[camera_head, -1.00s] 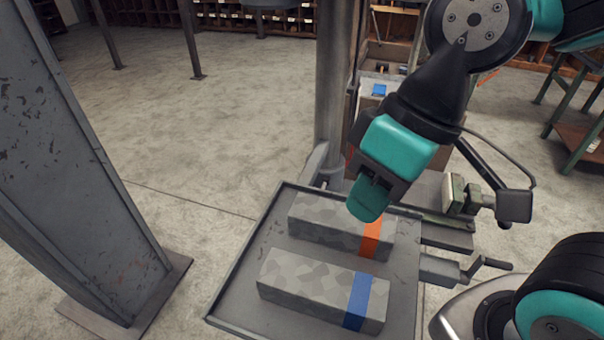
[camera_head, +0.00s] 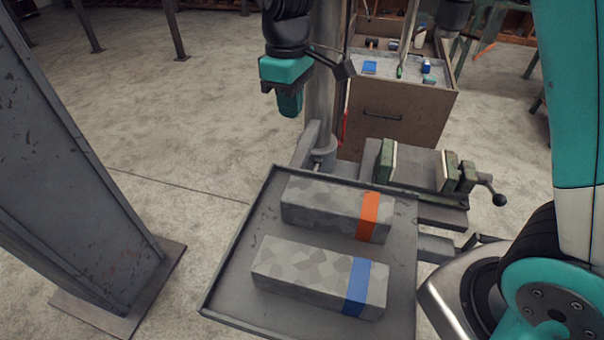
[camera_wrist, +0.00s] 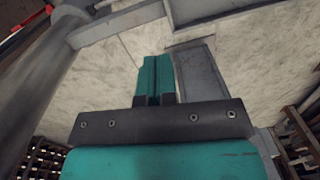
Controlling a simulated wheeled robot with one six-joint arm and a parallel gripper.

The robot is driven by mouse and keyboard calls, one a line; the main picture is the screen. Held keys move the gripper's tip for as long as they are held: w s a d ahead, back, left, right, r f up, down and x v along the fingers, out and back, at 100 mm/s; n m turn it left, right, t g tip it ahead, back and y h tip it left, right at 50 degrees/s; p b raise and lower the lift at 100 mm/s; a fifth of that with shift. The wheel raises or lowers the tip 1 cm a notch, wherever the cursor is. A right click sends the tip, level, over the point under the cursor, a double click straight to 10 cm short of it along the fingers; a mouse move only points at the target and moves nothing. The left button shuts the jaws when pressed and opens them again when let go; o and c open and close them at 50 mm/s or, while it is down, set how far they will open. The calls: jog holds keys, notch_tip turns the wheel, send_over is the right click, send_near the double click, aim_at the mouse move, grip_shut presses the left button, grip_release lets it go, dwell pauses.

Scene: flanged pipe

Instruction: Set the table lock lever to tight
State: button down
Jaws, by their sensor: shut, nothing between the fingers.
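My gripper (camera_head: 290,104) is shut and empty, pointing down just left of the grey column (camera_head: 321,95) in the head view. In the wrist view its teal fingers (camera_wrist: 155,62) lie together above the floor, with a grey metal part beyond and beside them. A thin red bar (camera_head: 345,128) stands right of the column, above the table bracket (camera_head: 322,157); I cannot tell for certain that it is the lock lever. A red part (camera_wrist: 22,36) also shows by the column in the wrist view. The gripper is apart from it. The lever's setting cannot be read.
A grey tray (camera_head: 238,238) holds a block with an orange band (camera_head: 325,205) and one with a blue band (camera_head: 310,272). A green vise (camera_head: 447,172) sits right of the column, before a brown cabinet (camera_head: 385,118). A grey post (camera_head: 75,170) stands left.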

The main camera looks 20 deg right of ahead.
jog(key=w+f+h, duration=0.1)
jog(key=w+f, duration=0.4)
jog(key=f, duration=0.3)
jog(key=w+f+n+g+h, duration=0.1)
jog(key=w+f, duration=0.5)
jog(key=f, duration=0.1)
jog(key=shift+w+a+f+h, duration=0.15)
jog(key=shift+a+f+h, duration=0.2)
jog(key=shift+f+h, duration=0.05)
jog(key=shift+f, duration=0.1)
jog(key=s+d+f+p, duration=0.4)
jog(key=d+f, duration=0.1)
jog(key=f, duration=0.5)
jog(key=shift+d, duration=0.3)
